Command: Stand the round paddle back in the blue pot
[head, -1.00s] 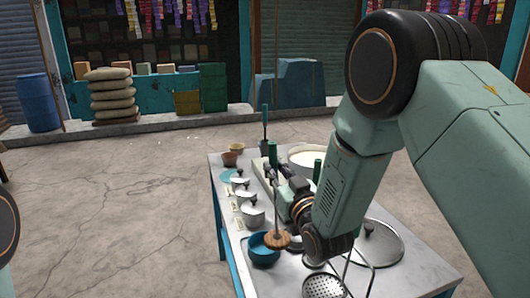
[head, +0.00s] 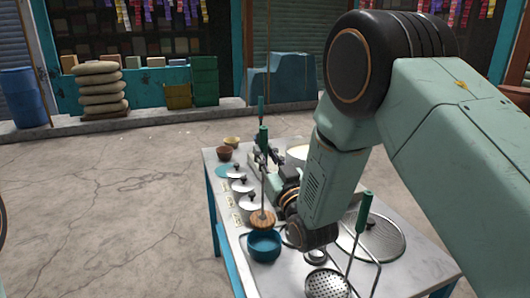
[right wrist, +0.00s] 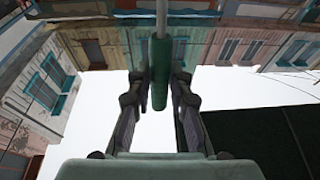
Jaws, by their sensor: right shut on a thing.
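The round paddle has a brown wooden disc (head: 262,221), a thin shaft and a green handle (head: 263,139). My right gripper (head: 266,158) is shut on the handle and holds the paddle upright, disc down. In the right wrist view the green handle (right wrist: 159,75) sits between the two fingers of the gripper (right wrist: 158,92). The blue pot (head: 264,246) stands near the table's left front edge. In the head view the disc shows just above the pot's far rim; I cannot tell its exact height or whether it touches. My left gripper is out of view.
The metal table (head: 290,279) also holds several small lidded pots (head: 251,204) behind the blue pot, a large lid (head: 384,238) and a perforated skimmer (head: 326,283) at right. Brown bowls (head: 225,154) stand at the far left corner. Another green-handled tool (head: 261,108) stands upright at the back.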

